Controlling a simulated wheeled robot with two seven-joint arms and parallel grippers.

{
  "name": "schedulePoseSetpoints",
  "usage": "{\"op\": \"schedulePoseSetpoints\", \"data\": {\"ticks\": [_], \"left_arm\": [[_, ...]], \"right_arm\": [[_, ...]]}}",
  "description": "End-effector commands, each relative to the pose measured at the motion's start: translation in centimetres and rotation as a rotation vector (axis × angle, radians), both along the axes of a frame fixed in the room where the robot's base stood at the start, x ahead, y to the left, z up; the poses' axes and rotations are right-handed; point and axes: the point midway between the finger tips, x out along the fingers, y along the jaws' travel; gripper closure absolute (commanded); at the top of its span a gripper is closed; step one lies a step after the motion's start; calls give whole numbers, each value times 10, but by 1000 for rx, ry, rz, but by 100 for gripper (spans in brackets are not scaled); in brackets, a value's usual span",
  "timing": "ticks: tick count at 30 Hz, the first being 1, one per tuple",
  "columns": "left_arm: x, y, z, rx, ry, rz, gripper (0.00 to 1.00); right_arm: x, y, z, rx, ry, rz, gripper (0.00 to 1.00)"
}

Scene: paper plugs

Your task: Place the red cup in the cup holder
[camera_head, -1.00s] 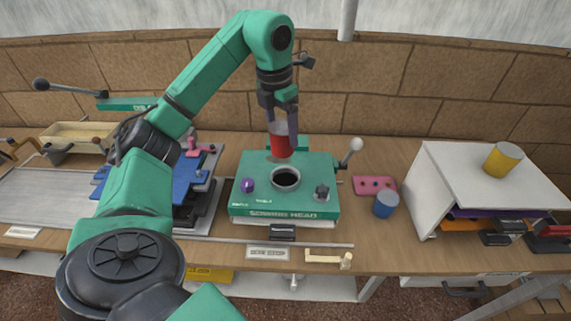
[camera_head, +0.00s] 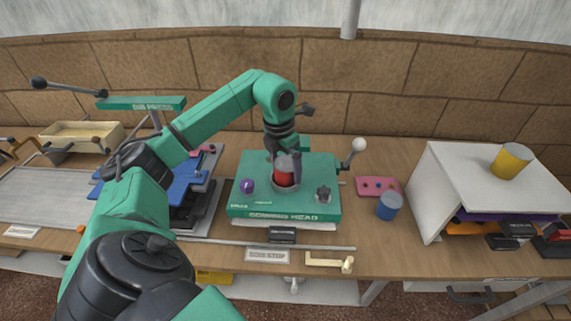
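The red cup (camera_head: 285,178) is in my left gripper (camera_head: 287,163), whose fingers are on both sides of its upper part. The cup is upright, with its lower end in the round metal-rimmed cup holder (camera_head: 287,188) in the green machine top (camera_head: 309,203). I cannot tell whether its base rests on the bottom of the holder, as the rim hides it. My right gripper is out of view.
A blue cup (camera_head: 389,206) stands on the table right of the machine, near a pink plate (camera_head: 377,187). A yellow cup (camera_head: 511,160) stands on the white shelf (camera_head: 470,172). A white-knobbed lever (camera_head: 358,146) rises at the machine's right edge.

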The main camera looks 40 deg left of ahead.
Motion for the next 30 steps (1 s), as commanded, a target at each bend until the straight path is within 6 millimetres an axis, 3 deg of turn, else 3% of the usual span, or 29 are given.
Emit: {"op": "schedulePoseSetpoints", "data": {"ticks": [8,18,21,30], "left_arm": [[0,0,11,0,-3,0,0],[-9,1,92,-1,-7,1,0],[-12,2,115,1,-2,1,0],[-14,2,122,0,0,1,0]], "right_arm": [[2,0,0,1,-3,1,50],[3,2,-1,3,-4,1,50],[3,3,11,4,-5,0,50],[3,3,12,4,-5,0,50]]}}
